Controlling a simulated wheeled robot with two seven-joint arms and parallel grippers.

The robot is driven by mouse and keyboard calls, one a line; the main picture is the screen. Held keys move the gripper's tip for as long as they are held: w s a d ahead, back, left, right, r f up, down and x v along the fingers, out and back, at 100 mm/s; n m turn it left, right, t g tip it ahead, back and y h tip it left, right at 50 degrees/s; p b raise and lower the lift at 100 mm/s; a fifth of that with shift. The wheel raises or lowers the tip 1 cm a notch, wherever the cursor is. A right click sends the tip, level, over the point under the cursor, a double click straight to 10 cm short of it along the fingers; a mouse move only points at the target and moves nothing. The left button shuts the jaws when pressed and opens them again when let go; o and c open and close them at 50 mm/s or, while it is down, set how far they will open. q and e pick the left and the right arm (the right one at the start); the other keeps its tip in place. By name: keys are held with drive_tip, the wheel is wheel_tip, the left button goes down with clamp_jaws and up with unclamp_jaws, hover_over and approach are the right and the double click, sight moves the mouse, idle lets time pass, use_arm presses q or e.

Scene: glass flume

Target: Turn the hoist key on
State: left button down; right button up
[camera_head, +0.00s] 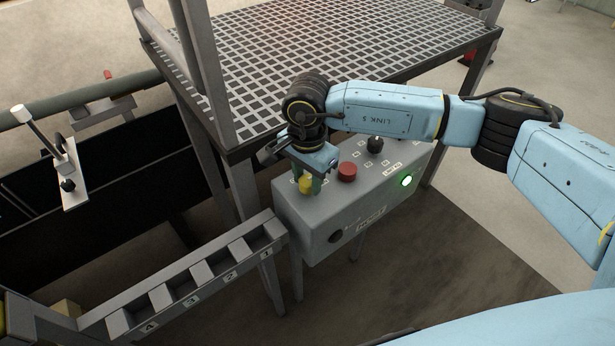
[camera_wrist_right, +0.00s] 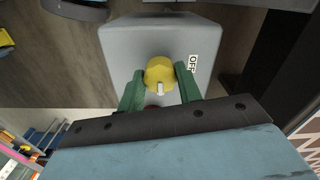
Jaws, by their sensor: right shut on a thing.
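The hoist key is a yellow knob (camera_head: 305,185) on the top left of a grey control box (camera_head: 300,218). In the right wrist view the yellow knob (camera_wrist_right: 158,70) carries a white mark (camera_wrist_right: 160,88) at its lower edge. An OFF label (camera_wrist_right: 193,62) lies to its right. My right gripper (camera_head: 311,182) reaches down onto the knob from above. Its green fingers (camera_wrist_right: 160,80) are shut on the knob, one on each side. My left gripper is not in view.
A red button (camera_head: 347,171), a black knob (camera_head: 375,145) and a lit green lamp (camera_head: 406,181) share the box. A grating platform (camera_head: 330,45) stands behind it. A numbered slotted rack (camera_head: 195,275) lies at front left, close to the box.

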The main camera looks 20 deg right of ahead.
sight(307, 180)
drive_tip(key=o, duration=1)
wheel_tip(307, 180, up, 14)
drive_tip(key=shift+f+p, duration=0.25)
drive_tip(key=shift+p, duration=0.05)
